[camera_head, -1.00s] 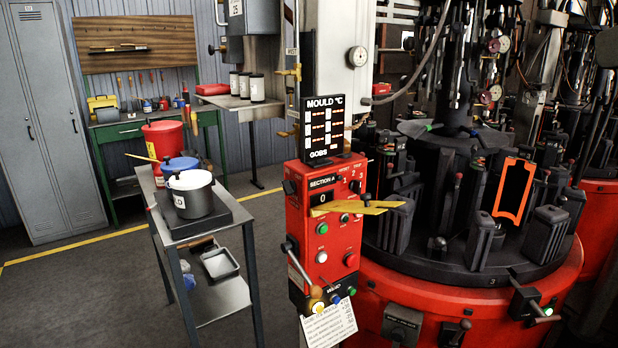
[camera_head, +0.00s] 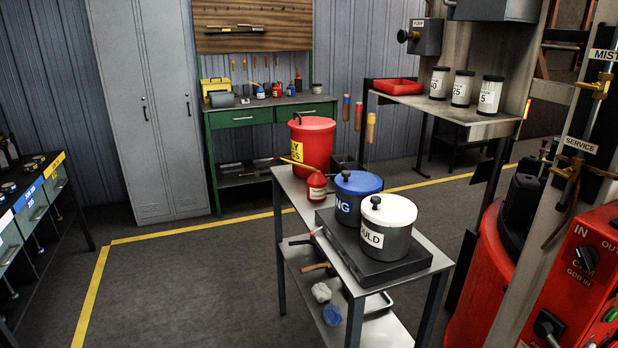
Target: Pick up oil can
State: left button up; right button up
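A small red can with a pale label (camera_head: 316,188), which looks like the oil can, stands on the top of the metal cart (camera_head: 296,192). It is in front of the red bucket (camera_head: 312,143) and left of the blue-lidded pot (camera_head: 347,207). A thin yellowish rod, perhaps its spout, reaches up and left from its top; I cannot tell for sure. Neither of my grippers is in view.
A white-lidded pot (camera_head: 388,236) stands on a dark block at the cart's near end. A green workbench (camera_head: 228,118) and grey locker (camera_head: 160,120) stand behind. Red machinery (camera_head: 578,265) is at the right, a drawer bench (camera_head: 40,205) at the left. The floor between is clear.

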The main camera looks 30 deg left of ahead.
aim_at(315, 183)
jog(key=i+j+z, duration=0.2)
jog(key=j, duration=0.9)
jog(key=j+z, duration=0.2)
jog(key=j, duration=0.9)
jog(key=i+j, duration=0.15)
jog(key=j, duration=0.45)
jog(key=i+j+z, duration=0.15)
jog(key=j, duration=0.5)
jog(key=i+j, duration=0.1)
jog(key=j, duration=0.55)
jog(key=i+j+z, duration=0.1)
jog(key=j, duration=0.5)
jog(key=i+j, duration=0.1)
jog(key=j, duration=0.55)
jog(key=z, duration=0.05)
